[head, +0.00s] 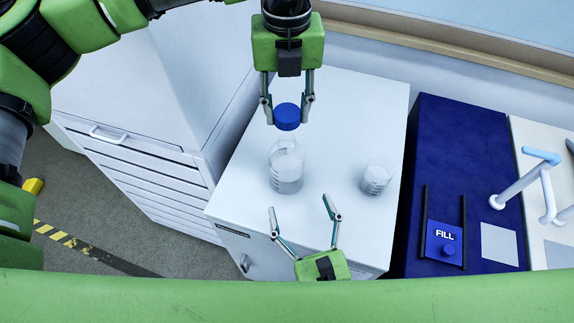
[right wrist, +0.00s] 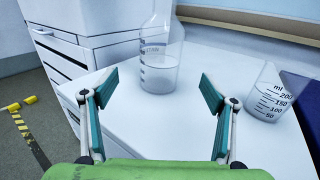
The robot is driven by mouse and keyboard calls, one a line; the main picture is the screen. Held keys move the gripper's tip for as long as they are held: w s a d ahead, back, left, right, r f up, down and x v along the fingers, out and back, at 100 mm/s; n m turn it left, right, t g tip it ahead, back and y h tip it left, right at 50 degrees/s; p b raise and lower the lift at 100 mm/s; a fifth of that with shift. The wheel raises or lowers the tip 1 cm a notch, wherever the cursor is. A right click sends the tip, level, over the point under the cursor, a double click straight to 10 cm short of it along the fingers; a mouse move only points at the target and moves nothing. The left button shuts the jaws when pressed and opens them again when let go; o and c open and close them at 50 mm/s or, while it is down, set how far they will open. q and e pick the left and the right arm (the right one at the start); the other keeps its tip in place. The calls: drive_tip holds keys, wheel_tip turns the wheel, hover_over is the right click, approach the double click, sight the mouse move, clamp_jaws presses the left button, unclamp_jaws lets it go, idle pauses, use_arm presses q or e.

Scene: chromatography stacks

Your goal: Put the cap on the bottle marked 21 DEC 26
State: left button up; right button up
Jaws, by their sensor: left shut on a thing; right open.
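A blue cap (head: 287,116) is held between the fingers of my left gripper (head: 287,113), which is shut on it. A clear bottle (head: 286,168) stands upright on the white cabinet top below; the cap overlaps the area above its neck, and I cannot tell whether they touch. The bottle also shows in the right wrist view (right wrist: 158,65), with grey marks and pale contents; no date is readable. My right gripper (head: 300,210) is open and empty, in front of the bottle and apart from it. Its fingers also show in the right wrist view (right wrist: 157,85).
A beaker with volume marks (head: 377,177) stands on the cabinet top (head: 345,110), right of the bottle. A dark blue station with a FILL button (head: 448,249) and a pale sink tap (head: 540,180) lie further right. A drawer cabinet (head: 140,165) stands left.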

sight(287, 165)
use_arm(q)
drive_tip(key=shift+w, duration=0.1)
use_arm(e)
drive_tip(key=shift+w+a, duration=0.1)
drive_tip(key=shift+w, duration=0.3)
use_arm(q)
drive_tip(key=shift+w+f, duration=0.15)
drive_tip(key=shift+w, duration=0.05)
use_arm(e)
drive_tip(key=x, duration=1.1)
drive_tip(key=shift+w+f, duration=0.1)
drive_tip(key=shift+w, duration=0.2)
drive_tip(key=c, duration=1.7)
use_arm(q)
drive_tip(key=shift+f, duration=2.5)
